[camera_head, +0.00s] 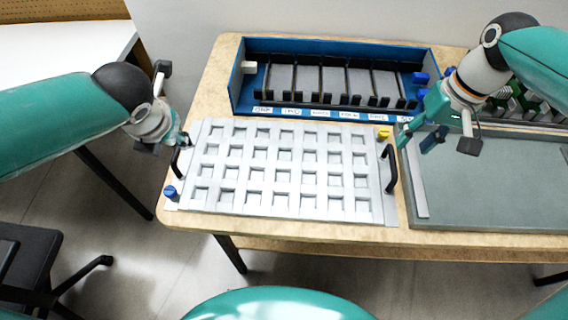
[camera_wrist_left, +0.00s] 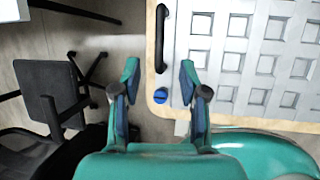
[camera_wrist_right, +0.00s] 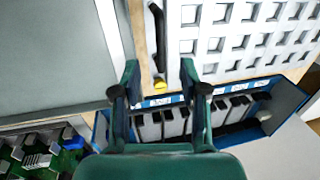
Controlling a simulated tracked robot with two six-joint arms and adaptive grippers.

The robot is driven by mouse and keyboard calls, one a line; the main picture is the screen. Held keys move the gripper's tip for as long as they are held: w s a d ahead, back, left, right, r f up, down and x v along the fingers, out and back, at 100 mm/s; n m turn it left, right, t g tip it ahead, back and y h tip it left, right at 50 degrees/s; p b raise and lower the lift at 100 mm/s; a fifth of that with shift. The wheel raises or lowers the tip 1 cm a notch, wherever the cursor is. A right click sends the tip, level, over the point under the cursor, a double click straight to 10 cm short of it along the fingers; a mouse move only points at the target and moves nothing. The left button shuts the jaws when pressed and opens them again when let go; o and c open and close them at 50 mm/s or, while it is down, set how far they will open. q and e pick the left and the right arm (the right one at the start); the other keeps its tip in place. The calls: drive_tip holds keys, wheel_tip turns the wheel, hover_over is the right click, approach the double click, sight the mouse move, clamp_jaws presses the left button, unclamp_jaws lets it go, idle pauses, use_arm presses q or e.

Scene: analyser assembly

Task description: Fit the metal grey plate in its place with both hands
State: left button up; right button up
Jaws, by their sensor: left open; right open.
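The metal grey plate (camera_head: 284,202) with rows of square openings lies on the wooden table. It has a black handle at its left end (camera_head: 176,160) and another at its right end (camera_head: 390,168). My left gripper (camera_head: 184,141) is open, near the left handle; in the left wrist view this handle (camera_wrist_left: 161,40) lies ahead, between the open fingers (camera_wrist_left: 158,78). My right gripper (camera_head: 418,143) is open, to the right of the right handle and apart from it; in the right wrist view this handle (camera_wrist_right: 158,35) lies ahead between the fingers (camera_wrist_right: 160,75).
A blue rack (camera_head: 240,92) with black dividers stands behind the plate. A blue knob (camera_head: 170,191) and a yellow knob (camera_head: 383,134) sit at opposite plate corners. A large grey tray (camera_head: 500,190) lies to the right, with green boards (camera_head: 525,100) behind it. A chair (camera_head: 40,265) stands at the left.

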sight(178, 148)
use_arm(q)
drive_tip(key=x, duration=0.9)
use_arm(e)
drive_tip(key=f, duration=0.3)
drive_tip(key=a+f, duration=0.1)
drive_tip(key=f, duration=0.5)
drive_tip(key=shift+a, duration=0.4)
use_arm(q)
clamp_jaws()
use_arm(e)
clamp_jaws()
use_arm(q)
drive_tip(key=shift+w, duration=0.1)
use_arm(e)
drive_tip(key=shift+r, duration=0.1)
